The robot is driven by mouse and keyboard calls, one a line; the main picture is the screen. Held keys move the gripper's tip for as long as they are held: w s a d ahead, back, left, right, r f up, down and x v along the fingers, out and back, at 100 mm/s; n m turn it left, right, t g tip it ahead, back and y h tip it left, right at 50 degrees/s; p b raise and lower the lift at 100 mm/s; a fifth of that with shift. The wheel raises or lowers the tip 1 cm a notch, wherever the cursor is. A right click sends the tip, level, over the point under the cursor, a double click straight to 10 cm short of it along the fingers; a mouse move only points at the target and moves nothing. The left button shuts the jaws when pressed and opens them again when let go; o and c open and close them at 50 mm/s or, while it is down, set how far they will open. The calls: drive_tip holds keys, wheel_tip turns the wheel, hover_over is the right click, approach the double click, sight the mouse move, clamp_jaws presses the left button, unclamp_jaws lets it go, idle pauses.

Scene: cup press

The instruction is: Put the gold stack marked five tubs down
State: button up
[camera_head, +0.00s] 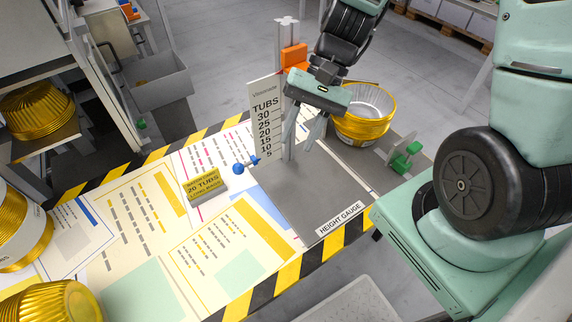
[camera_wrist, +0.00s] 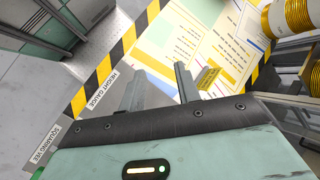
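A short gold tub stack (camera_head: 364,128), silvery inside, stands upright just behind and right of my gripper in the head view. I see no number on it. Other gold stacks are at the left: one on a shelf (camera_head: 38,110), a tall one with a white band (camera_head: 20,232), and one at the bottom corner (camera_head: 52,302). No mark of five is readable on any of them. My gripper (camera_head: 302,132) points down over the height gauge plate (camera_head: 318,196), beside the scale board (camera_head: 265,120). Its fingers (camera_wrist: 160,88) are apart with nothing between them.
A small plaque reading TUBS (camera_head: 204,186) lies on the printed sheets. A blue knob (camera_head: 244,166) sits by the scale board. A green clamp (camera_head: 404,158) is at the table's right. Striped tape edges the table. A grey bin (camera_head: 162,88) stands behind left.

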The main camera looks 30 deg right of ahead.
drive_tip(key=s+a+r+n+t+h, duration=0.2)
drive_tip(key=s+a+r+n+h, duration=0.4)
drive_tip(key=s+a+n, duration=0.3)
drive_tip(key=shift+s+r+n+t, duration=0.25)
drive_tip(key=shift+s+n, duration=0.5)
drive_tip(key=shift+n, duration=1.55)
